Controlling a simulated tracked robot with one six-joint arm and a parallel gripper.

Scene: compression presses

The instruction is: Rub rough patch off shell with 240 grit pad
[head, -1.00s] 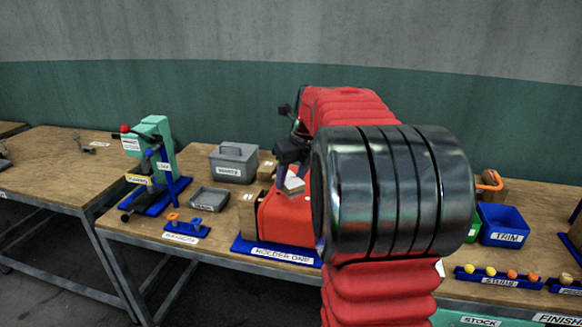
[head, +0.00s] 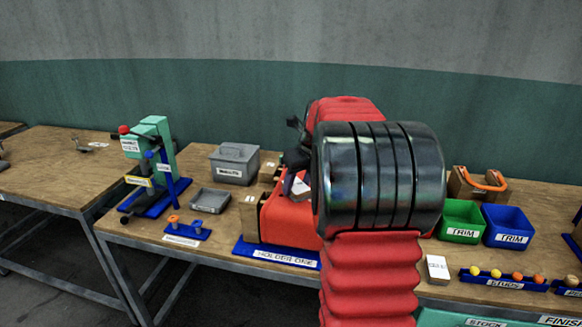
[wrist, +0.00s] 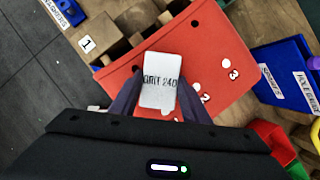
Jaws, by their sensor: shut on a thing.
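My gripper (wrist: 152,98) is shut on a white pad (wrist: 159,80) marked GRIT 240. In the wrist view the pad hangs over the red shell (wrist: 222,92); I cannot tell whether it touches. The shell shows white spots beside the numbers 2 and 3, and a dark hole. Part of the shell is hidden under the pad and fingers. In the head view the shell (head: 283,220) sits on the blue base labelled HOLDER ONE (head: 276,254). The pad (head: 300,188) shows there at the gripper (head: 295,172), partly hidden by my arm.
Wooden blocks (head: 250,207) stand at the shell's left. Green (head: 461,235) and blue (head: 508,237) TRIM bins stand to the right, with a white labelled block (head: 437,268) in front. A grey box (head: 234,168), a tray (head: 210,200) and a green press (head: 158,150) are to the left.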

